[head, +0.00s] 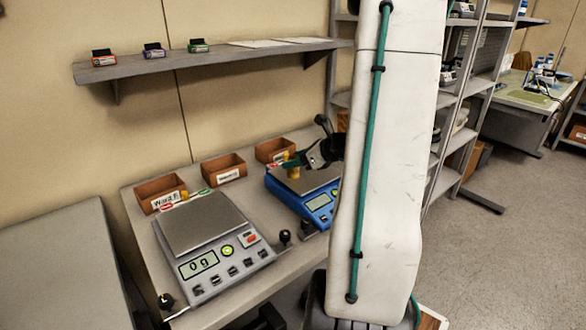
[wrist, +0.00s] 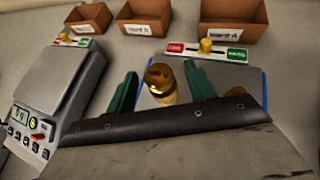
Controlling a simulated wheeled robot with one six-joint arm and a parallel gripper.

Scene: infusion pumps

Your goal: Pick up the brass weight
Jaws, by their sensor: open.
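The brass weight (wrist: 160,84) is a small knobbed cylinder standing on the plate of the blue scale (head: 318,205). In the head view the brass weight (head: 293,173) shows as a small golden spot, partly hidden by my gripper. My gripper (wrist: 161,69) is open, with one green finger on each side of the weight in the wrist view. A gap shows between the weight and each finger. The weight's base is partly hidden by the dark gripper body. My gripper (head: 297,161) is low over the blue scale in the head view.
A grey scale (head: 205,223) reading 0 g stands left of the blue one. Brown bins (head: 223,169) line the bench's back. A red-and-green slider strip (wrist: 205,49) lies behind the weight. A shelf (head: 200,62) runs above.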

